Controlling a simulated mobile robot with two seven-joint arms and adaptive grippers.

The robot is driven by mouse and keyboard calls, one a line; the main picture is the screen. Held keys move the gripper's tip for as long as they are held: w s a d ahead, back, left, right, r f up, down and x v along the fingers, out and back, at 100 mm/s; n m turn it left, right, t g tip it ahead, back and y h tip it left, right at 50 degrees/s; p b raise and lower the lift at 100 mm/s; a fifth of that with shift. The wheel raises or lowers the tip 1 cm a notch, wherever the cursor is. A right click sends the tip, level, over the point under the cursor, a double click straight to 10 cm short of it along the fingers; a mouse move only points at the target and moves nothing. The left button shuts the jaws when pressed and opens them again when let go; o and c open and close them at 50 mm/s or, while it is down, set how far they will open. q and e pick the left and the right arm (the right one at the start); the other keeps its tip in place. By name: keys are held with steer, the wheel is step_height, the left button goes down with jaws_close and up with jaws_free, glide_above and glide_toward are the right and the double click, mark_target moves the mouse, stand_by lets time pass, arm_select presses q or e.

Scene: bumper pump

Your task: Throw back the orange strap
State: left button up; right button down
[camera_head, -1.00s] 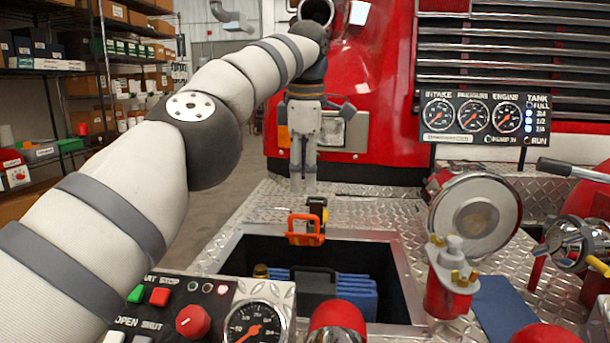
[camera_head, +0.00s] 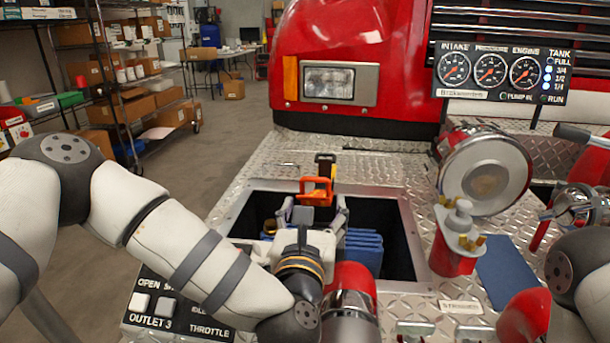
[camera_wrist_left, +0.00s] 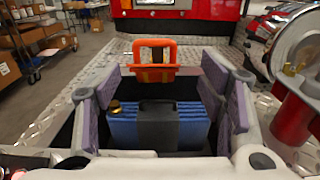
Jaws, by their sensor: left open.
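The orange strap (camera_head: 316,191) shows as an orange, handle-like loop on a dark band at the far rim of a sunken compartment (camera_head: 236,209). In the left wrist view the orange loop (camera_wrist_left: 155,43) stands upright at the far rim, ahead of my fingers. My left gripper (camera_head: 314,213) is over the compartment, on the near side of the strap. Its fingers are spread wide with nothing between them, and they appear apart from the strap. Purple-grey finger pads show in the left wrist view (camera_wrist_left: 160,80). My right gripper is out of view.
Blue ribbed items (camera_head: 364,245) and a dark case (camera_wrist_left: 158,126) sit in the compartment. A large round metal cap (camera_head: 484,178) and a red fitting (camera_head: 455,245) stand to the right. A switch panel (camera_head: 160,305) is in front. The tread plate left of the compartment is clear.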

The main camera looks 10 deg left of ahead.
mark_target(316, 181)
arm_select(q)
steer(key=w, duration=0.2)
steer(key=shift+w+a+r, duration=0.2)
steer(key=shift+w+a, duration=0.15)
steer(key=shift+w, duration=0.05)
steer(key=w, duration=0.3)
steer(key=w+b, duration=0.1)
steer(key=w, duration=0.2)
steer(key=shift+d+f, duration=0.15)
steer(key=shift+f, duration=0.05)
steer(key=shift+w+r, duration=0.15)
steer(key=shift+w, duration=0.5)
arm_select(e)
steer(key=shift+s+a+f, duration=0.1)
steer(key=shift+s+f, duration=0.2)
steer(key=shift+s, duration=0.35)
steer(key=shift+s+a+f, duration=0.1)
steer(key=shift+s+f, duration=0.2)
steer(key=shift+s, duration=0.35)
arm_select(q)
steer(key=shift+c, duration=0.6)
